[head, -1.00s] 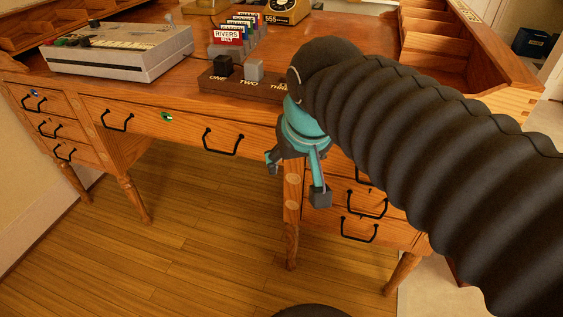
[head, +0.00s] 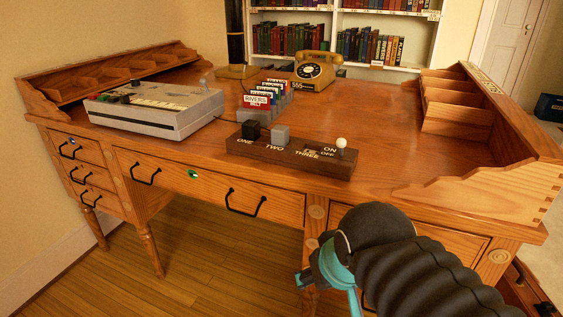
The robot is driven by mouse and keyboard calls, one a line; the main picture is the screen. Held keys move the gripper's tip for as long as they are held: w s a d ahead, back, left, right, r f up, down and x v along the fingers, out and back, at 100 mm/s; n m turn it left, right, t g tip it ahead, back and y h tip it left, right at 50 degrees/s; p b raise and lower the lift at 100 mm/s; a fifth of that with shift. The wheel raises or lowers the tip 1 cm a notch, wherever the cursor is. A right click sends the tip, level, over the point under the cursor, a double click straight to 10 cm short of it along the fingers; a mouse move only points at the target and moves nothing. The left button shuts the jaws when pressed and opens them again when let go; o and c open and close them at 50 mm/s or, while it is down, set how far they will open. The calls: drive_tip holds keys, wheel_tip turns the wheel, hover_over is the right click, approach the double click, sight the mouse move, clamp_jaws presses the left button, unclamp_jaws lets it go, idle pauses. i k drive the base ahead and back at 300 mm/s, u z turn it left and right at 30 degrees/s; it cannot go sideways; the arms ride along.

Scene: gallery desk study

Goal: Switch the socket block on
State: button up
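The socket block (head: 270,155) is a long dark wooden block near the front edge of the desk, marked ONE, TWO, THREE and ON/OFF. A black cube (head: 250,130) stands at ONE and a grey cube (head: 281,135) at TWO. No cube stands at THREE. A white-knobbed switch (head: 341,143) sticks up at the right end, beside the ON/OFF marks; I cannot tell which way it is set. My gripper (head: 328,290) is in front of the desk, below and apart from the block. Its teal fingers are spread and empty, partly cut off by the lower picture edge.
A grey machine (head: 160,110) with buttons stands on the left of the desk (head: 390,130). Labelled cards (head: 262,100) and a yellow telephone (head: 315,70) stand behind the block. Raised wooden compartments (head: 460,105) line the right side. The desktop right of the block is clear.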

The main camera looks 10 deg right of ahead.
sight(340, 143)
drive_tip(key=u, duration=0.8)
drive_tip(key=k, duration=0.85)
drive_tip(key=z, duration=0.25)
